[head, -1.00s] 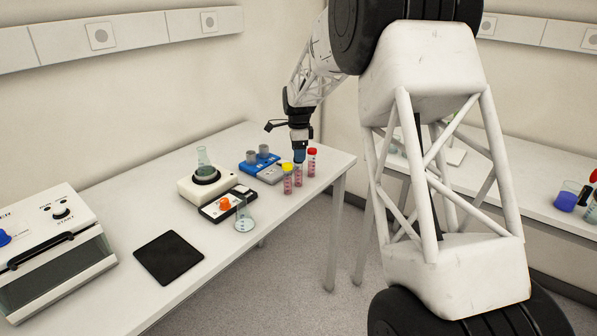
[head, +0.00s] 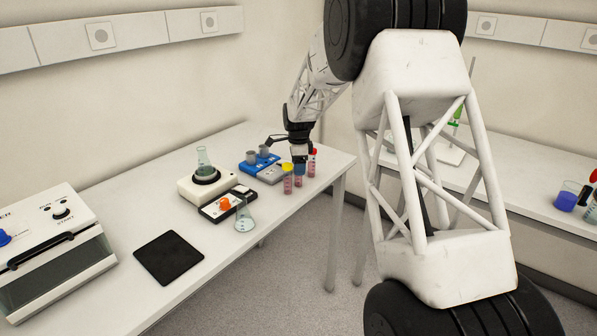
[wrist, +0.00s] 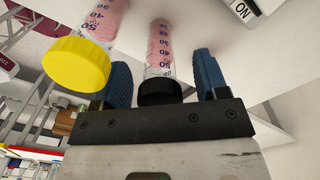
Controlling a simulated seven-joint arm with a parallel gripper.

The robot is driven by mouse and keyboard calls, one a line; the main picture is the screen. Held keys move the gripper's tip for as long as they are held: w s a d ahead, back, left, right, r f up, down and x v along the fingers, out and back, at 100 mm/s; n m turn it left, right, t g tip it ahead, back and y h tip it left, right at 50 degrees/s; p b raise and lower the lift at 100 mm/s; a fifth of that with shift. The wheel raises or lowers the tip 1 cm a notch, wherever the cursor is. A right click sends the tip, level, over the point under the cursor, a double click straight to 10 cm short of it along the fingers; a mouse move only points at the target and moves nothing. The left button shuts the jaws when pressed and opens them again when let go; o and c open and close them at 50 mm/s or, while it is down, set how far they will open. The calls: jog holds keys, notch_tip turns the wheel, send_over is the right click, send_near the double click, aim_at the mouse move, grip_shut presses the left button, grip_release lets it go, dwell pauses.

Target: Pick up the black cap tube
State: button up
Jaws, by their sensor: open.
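The black cap tube (wrist: 159,60) holds pink liquid and shows in the wrist view between the two blue fingers of my gripper (wrist: 165,80). Its black cap (wrist: 160,92) is close to the gripper's dark palm. My gripper is open, with a visible gap between the tube and the right finger. In the head view my gripper (head: 300,170) is over the middle tube (head: 298,183), hiding its cap. The yellow cap tube (head: 287,180) stands to its left and the red cap tube (head: 312,163) to its right. The yellow cap (wrist: 77,64) is just outside the left finger.
A blue and grey device (head: 262,168) stands left of the tubes. The right table edge (head: 343,165) is close to the tubes.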

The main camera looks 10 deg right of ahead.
dwell(0.5)
jog(key=c, duration=1)
jog(key=shift+r, duration=0.1)
jog(key=shift+r, duration=0.65)
notch_tip(320, 180, up, 2)
jog(key=shift+r, duration=0.1)
jog(key=s, duration=0.5)
jog(key=s+r, duration=0.1)
jog(key=s, duration=0.4)
jog(key=s+d, duration=0.1)
jog(key=s, duration=0.5)
jog(key=shift+d+r, duration=0.1)
jog(key=shift+r, duration=0.05)
